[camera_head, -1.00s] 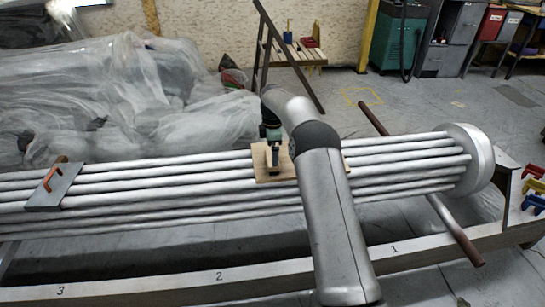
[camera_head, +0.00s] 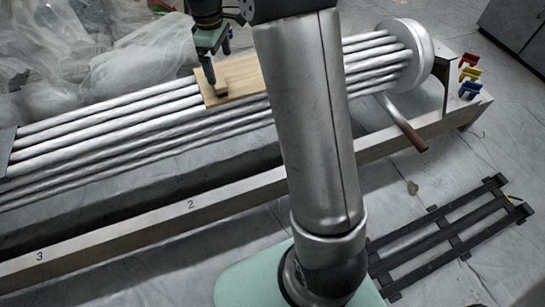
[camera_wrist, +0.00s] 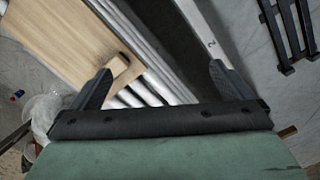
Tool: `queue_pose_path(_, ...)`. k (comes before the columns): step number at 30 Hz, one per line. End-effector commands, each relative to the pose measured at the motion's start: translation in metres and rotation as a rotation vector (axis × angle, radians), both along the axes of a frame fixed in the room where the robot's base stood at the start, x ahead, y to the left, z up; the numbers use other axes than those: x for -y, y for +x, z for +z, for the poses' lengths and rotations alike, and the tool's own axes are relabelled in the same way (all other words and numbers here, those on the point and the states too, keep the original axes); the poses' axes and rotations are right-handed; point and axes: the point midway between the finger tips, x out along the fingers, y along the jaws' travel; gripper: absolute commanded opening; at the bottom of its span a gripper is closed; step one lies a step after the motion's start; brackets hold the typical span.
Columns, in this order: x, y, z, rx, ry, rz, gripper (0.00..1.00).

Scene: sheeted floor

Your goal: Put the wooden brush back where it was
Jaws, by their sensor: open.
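A small wooden block (camera_head: 211,76) stands up from a flat, light wooden board (camera_head: 240,82) lying across the silver tubes. I cannot tell whether the block is part of the wooden brush; no bristles show. In the wrist view the block (camera_wrist: 119,65) is beside the left finger, with the board (camera_wrist: 60,35) reaching to the upper left. My gripper (camera_wrist: 160,69) is open, its fingers wide apart and nothing held between them. In the head view my gripper (camera_head: 217,60) is over the board's left end, close to the block. My arm hides the board's right part.
The tube bundle (camera_head: 110,125) ends in a round silver cap (camera_head: 408,50). A long numbered beam (camera_head: 130,232) runs in front. Coloured clamps (camera_head: 469,74) sit at the beam's right end. A black slatted rack (camera_head: 450,240) lies on the floor. Plastic sheeting (camera_head: 130,75) covers things at the left.

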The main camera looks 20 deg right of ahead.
Motion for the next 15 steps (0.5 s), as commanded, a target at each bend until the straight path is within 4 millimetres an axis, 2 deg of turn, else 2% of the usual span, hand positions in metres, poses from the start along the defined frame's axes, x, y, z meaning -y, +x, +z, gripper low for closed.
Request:
queue_pose_path(1,0.001,-0.039,0.010,0.004,-0.005,-0.097,1.00)
queue_pose_path(4,0.004,-0.113,0.012,0.007,-0.010,-0.309,1.00)
queue_pose_path(6,0.006,-0.165,0.007,0.008,-0.008,-0.454,1.00)
queue_pose_path(9,0.010,-0.231,-0.006,0.009,-0.005,-0.641,1.00)
queue_pose_path(12,0.011,-0.281,-0.021,0.007,-0.001,-0.781,1.00)
queue_pose_path(15,0.012,-0.311,-0.033,0.003,0.002,-0.871,1.00)
